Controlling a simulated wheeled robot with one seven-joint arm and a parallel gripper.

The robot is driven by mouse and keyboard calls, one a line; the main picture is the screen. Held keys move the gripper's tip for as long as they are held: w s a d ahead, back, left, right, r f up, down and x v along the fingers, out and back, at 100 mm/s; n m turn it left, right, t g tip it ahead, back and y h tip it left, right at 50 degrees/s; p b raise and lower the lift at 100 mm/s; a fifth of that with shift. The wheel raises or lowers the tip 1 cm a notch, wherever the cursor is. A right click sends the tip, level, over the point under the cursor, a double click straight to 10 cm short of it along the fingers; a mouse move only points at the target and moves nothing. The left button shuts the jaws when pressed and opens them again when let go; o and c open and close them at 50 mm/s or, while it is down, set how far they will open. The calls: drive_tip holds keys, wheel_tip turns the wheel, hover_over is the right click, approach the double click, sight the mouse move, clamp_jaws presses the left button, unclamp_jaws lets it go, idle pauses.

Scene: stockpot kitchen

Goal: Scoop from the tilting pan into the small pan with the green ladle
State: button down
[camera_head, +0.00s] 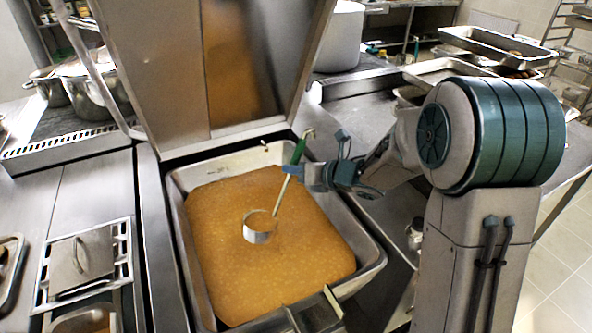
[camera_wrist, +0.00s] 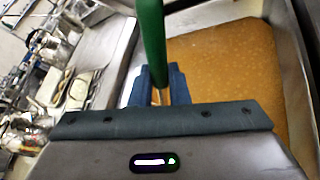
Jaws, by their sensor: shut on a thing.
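The tilting pan (camera_head: 176,186) is a large rectangular steel vessel filled with orange-brown food (camera_head: 230,200); its lid (camera_head: 190,70) stands open behind it. The green ladle (camera_head: 298,150) has a green handle, a steel shaft and a steel bowl (camera_head: 258,236). The bowl is at the food's surface near the middle; how deep it sits I cannot tell. My gripper (camera_head: 305,175) is shut on the ladle's handle above the pan's right side. In the wrist view the green handle (camera_wrist: 152,40) rises from between the blue fingers (camera_wrist: 158,88). I cannot identify the small pan.
Covered steel pots (camera_head: 85,85) stand at the back left. A lidded insert (camera_head: 85,260) is in the left counter. Steel trays (camera_head: 495,45) are stacked at the back right. The raised lid blocks the space behind the tilting pan.

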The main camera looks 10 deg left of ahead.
drive_tip(key=shift+f+b, duration=0.1)
drive_tip(key=shift+b, duration=1.15)
wheel_tip(320, 180, down, 20)
drive_tip(key=b, duration=2)
drive_tip(key=shift+r, duration=0.2)
